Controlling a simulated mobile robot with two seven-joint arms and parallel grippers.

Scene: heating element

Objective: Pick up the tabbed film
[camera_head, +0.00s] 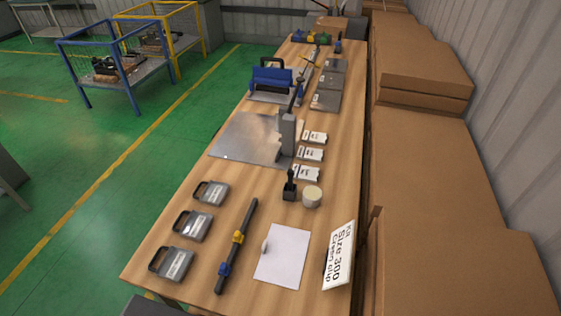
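A thin white sheet (285,257) lies flat on the near part of the wooden table, with a small pale nub (265,245) at its left edge. It may be the tabbed film, but I cannot tell for sure. Several small white labelled packets (310,155) lie in a column further back, right of a grey metal plate (240,138). Neither of my grippers is in view.
A dark bar with blue and yellow clamps (238,238) lies left of the sheet, and a white lettered sign (340,257) stands right of it. Grey handled cases (192,225) line the table's left edge. A round pale roll (312,197) sits behind. Cardboard boxes (430,180) fill the right side.

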